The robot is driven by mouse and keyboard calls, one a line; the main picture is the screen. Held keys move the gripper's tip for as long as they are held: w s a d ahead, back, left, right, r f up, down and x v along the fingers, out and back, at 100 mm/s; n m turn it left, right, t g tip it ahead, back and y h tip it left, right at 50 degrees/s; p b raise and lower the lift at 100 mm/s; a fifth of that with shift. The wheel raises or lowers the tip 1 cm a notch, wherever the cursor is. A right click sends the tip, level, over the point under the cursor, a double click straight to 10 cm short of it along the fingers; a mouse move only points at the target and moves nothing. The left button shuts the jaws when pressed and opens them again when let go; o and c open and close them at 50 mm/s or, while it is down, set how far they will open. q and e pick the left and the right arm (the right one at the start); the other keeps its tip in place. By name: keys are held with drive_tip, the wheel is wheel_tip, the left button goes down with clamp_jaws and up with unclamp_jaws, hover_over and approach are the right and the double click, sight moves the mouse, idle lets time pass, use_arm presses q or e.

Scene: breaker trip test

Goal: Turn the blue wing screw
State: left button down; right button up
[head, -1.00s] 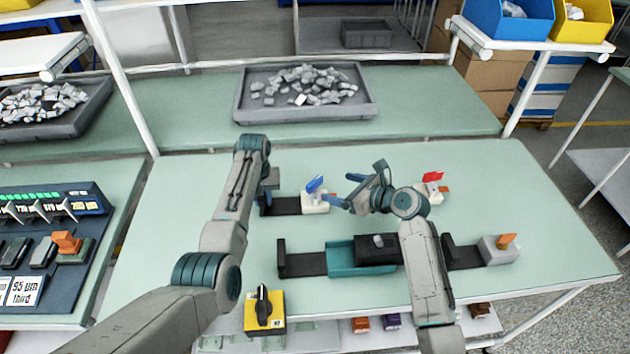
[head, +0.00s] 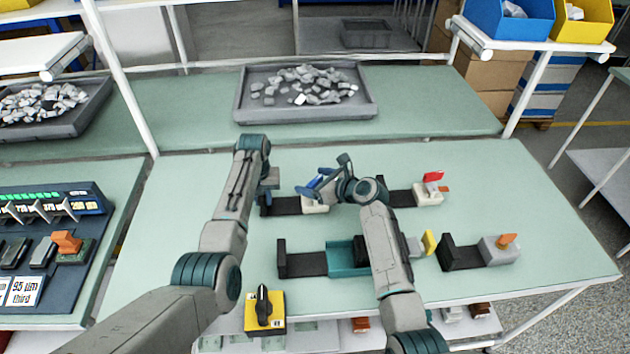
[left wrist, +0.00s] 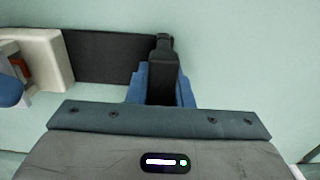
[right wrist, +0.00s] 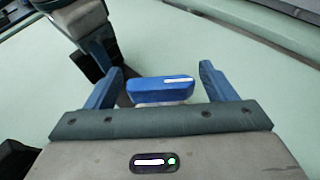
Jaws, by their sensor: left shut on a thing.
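The blue wing screw (right wrist: 163,90) shows in the right wrist view as a blue bar lying between my right gripper's fingers (right wrist: 160,80), with a gap on each side. In the head view my right gripper (head: 316,187) is at the screw and mostly covers it. The screw's white block (head: 316,207) sits at the right end of a black base (head: 287,206). My left gripper (head: 268,190) is at the base's left end. In the left wrist view my left gripper (left wrist: 162,90) is shut on the upright black end post (left wrist: 163,70).
A fixture with a red wing (head: 433,177) stands to the right. In front are a teal fixture (head: 341,256), a yellow wing (head: 429,242), and a fixture with an orange knob (head: 507,240). A yellow switch box (head: 264,310) is near the front edge.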

drive_tip(key=c, duration=0.8)
drive_tip(key=shift+d+n+g+y, duration=0.1)
drive_tip(key=shift+n+g+y, duration=0.2)
drive_tip(key=shift+n, duration=0.1)
drive_tip(key=n+g+y, duration=0.2)
drive_tip(key=n+g, duration=0.1)
drive_tip(key=shift+n+g, duration=0.3)
drive_tip(key=shift+n, duration=0.1)
drive_tip(key=shift+f+n+g+y, duration=0.1)
drive_tip(key=shift+n+g+y, duration=0.7)
drive_tip(key=shift+n+g, duration=1.6)
drive_tip(key=shift+s+g, duration=0.1)
drive_tip(key=shift+g, duration=0.2)
drive_tip(key=o, duration=1)
drive_tip(key=shift+d, duration=0.1)
